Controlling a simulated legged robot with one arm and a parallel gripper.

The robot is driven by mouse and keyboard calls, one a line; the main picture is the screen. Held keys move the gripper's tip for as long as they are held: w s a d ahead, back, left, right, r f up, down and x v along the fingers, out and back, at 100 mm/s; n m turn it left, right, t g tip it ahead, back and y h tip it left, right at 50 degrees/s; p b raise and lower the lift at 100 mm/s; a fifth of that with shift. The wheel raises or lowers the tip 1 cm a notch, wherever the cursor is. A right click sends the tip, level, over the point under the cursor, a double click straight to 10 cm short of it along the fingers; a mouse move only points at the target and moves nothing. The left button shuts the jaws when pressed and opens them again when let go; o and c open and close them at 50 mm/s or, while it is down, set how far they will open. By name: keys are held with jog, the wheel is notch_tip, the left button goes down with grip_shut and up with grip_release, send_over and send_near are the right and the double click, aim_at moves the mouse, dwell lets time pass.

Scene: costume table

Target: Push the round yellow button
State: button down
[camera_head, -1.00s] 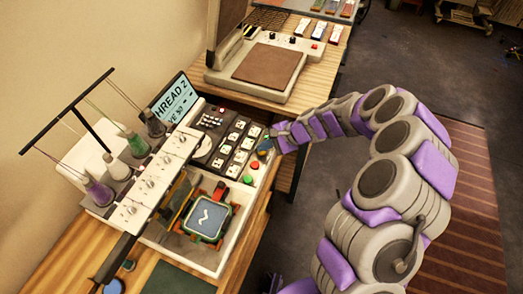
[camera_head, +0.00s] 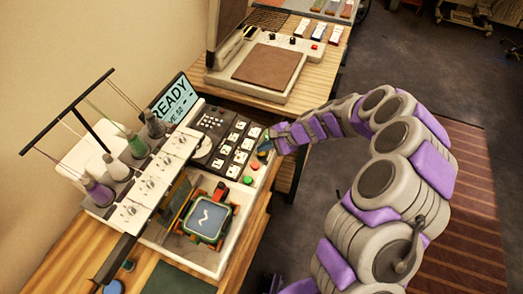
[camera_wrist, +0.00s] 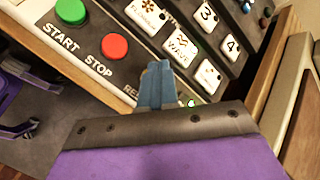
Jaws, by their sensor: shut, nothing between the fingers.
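My gripper (camera_head: 265,148) is over the control panel (camera_head: 228,140) of the embroidery machine, at its right edge by the red button. In the wrist view, its blue-grey fingers (camera_wrist: 158,84) are shut with nothing between them, just right of the red STOP button (camera_wrist: 115,46). A label starting "RE" is partly covered by the fingers. The screen (camera_head: 172,98) reads "READY".
A green START button (camera_wrist: 71,11) sits left of the red one. White picture and number keys (camera_wrist: 181,47) lie just beyond the fingers, and a small green light (camera_wrist: 191,103) glows beside them. A hooped frame (camera_head: 207,220) and thread spools (camera_head: 137,146) stand to the left.

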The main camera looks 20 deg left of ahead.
aim_at(264, 153)
jog(key=shift+r+p, duration=0.3)
jog(key=shift+r, duration=0.35)
jog(key=shift+r+p, duration=1.7)
jog(key=shift+r, duration=0.85)
